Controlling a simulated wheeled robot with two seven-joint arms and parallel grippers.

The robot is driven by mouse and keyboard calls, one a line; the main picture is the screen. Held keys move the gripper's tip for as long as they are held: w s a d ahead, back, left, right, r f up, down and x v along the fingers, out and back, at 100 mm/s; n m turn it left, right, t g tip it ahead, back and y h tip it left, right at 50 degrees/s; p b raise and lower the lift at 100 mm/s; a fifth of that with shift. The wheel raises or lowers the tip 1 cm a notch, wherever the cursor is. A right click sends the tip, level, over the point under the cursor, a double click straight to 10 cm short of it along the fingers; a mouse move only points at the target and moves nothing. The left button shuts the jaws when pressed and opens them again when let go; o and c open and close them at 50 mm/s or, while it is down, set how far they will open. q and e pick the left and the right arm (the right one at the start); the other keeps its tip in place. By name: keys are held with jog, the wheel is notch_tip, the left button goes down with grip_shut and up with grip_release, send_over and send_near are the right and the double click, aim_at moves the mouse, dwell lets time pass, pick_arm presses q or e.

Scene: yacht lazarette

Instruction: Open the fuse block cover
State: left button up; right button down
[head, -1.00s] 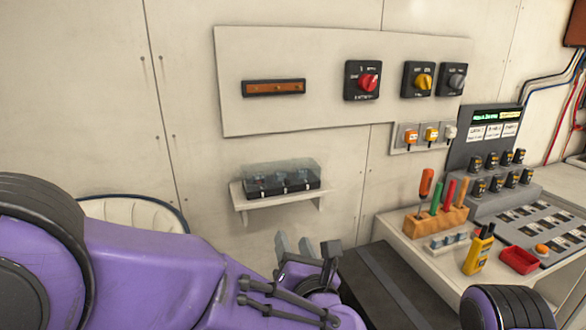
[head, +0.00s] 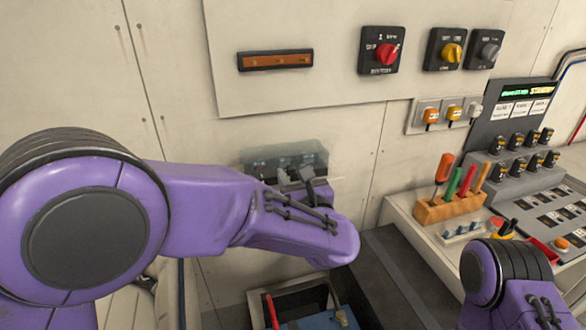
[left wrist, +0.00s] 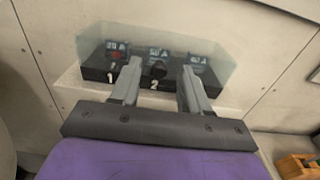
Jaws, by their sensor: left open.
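The fuse block (left wrist: 97,70) is a black base on a small wall shelf (left wrist: 70,79), under a clear cover (left wrist: 190,41). The cover is down over the fuses. In the head view the clear cover (head: 312,153) shows above my left forearm, which hides most of the shelf. My left gripper (left wrist: 161,66) is open, its two grey fingers pointing at the front of the block. It also shows in the head view (head: 297,172). I cannot tell whether the fingertips touch the cover. My right arm shows at the lower right; its gripper is out of view.
A wall panel above holds a copper bus bar (head: 275,60) and a red rotary switch (head: 381,50). To the right, a bench carries an orange tool block (head: 449,208) and a console (head: 505,130). An open bin (head: 262,300) with a blue item lies below.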

aim_at(293, 157)
pick_arm(q)
jog(key=shift+a, duration=0.1)
jog(key=shift+w, duration=0.1)
grip_shut()
jog(key=shift+r, duration=0.1)
notch_tip(293, 157, up, 3)
jog(key=shift+f+g+h+p, duration=0.1)
jog(key=shift+g+h+p, duration=0.3)
jog(key=shift+g+p, duration=0.8)
jog(key=shift+w+r+g+h+p, duration=0.1)
jog(key=shift+r+g+h+p, duration=0.3)
jog(key=shift+r+p, duration=0.45)
jog(key=shift+w+a+r+g+h+p, duration=0.15)
jog(key=shift+w+r+g+h+p, duration=0.1)
jog(key=shift+r+g+p, duration=0.6)
jog(key=shift+w+a+r+g+h+p, duration=0.1)
jog(key=shift+w+r+g+h+p, duration=0.15)
jog(key=shift+r+g+p, duration=0.45)
jog(key=shift+f+p, duration=0.2)
jog(key=shift+p, duration=0.1)
